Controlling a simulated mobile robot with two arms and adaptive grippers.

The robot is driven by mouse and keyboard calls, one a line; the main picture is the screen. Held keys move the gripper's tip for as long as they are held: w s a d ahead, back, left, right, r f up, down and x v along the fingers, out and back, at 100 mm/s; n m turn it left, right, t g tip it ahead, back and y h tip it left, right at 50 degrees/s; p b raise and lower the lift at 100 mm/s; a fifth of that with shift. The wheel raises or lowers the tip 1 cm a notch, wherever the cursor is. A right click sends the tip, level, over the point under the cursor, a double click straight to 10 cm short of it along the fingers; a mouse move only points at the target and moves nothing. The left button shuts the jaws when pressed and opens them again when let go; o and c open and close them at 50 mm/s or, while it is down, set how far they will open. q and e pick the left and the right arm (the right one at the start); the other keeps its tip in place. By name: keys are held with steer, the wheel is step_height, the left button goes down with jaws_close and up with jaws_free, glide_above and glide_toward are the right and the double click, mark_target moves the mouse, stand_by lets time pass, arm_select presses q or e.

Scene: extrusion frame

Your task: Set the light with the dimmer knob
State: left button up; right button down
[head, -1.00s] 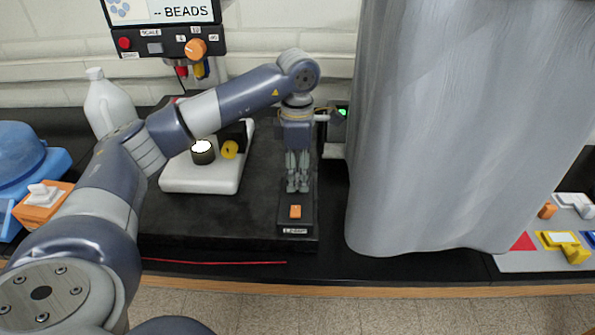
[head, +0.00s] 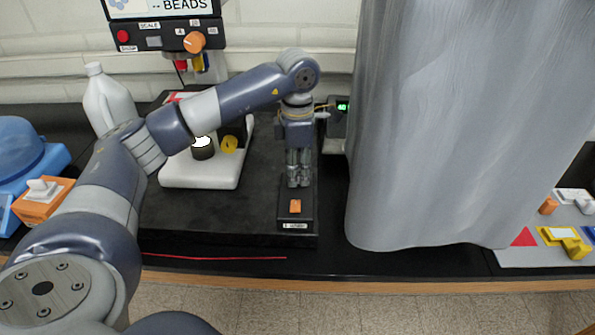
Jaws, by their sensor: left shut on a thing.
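My left gripper (head: 298,184) points straight down at the back of a black control box (head: 284,212). The box has an orange rocker switch (head: 295,206) and a small label at its front. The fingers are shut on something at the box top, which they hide. The dimmer knob is not clearly visible; it is likely what the fingers hide. A small display (head: 343,107) behind the gripper shows green digits, perhaps 40. A dark cylinder with a bright lit top (head: 203,147) stands on a white base (head: 198,178). My right gripper is out of view.
A grey curtain (head: 430,130) hangs close to the right of the box. A white bottle (head: 108,100) stands at the left. A panel with an orange knob (head: 194,41) is at the upper left. A tray of parts (head: 520,262) lies far right.

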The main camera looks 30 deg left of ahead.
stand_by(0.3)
arm_select(q)
steer(key=o, duration=1.1)
step_height(320, 180, up, 12)
stand_by(1.3)
